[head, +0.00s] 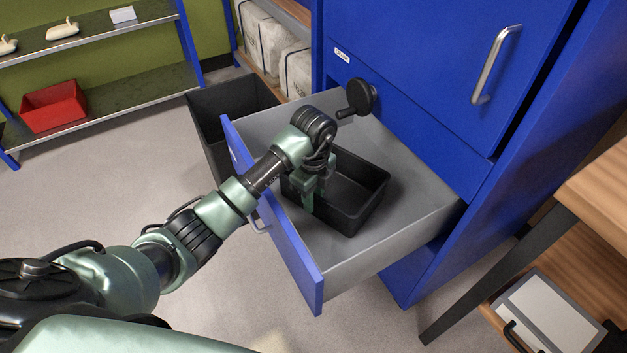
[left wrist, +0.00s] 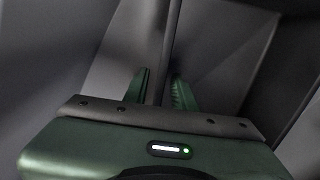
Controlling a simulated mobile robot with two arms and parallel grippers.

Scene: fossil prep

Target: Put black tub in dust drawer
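The black tub (head: 362,213) is an open, empty-looking rectangular box. It is inside the pulled-out drawer with the blue front (head: 283,240) and grey inside, and looks level and low in it. My left gripper (head: 316,190) reaches over the drawer front and points down at the tub's left side. In the left wrist view, the two green fingers (left wrist: 160,92) stand on either side of a thin dark wall (left wrist: 158,60), a small distance apart. I cannot tell whether they press on it. The left gripper hides part of the tub's rim. My right gripper is not in view.
A black knob (head: 360,97) sticks out of the blue cabinet (head: 425,75) above the drawer. A dark bin (head: 207,120) stands on the floor behind the drawer. A wooden table (head: 598,190) is at the right; shelves with a red bin (head: 54,106) are at the left.

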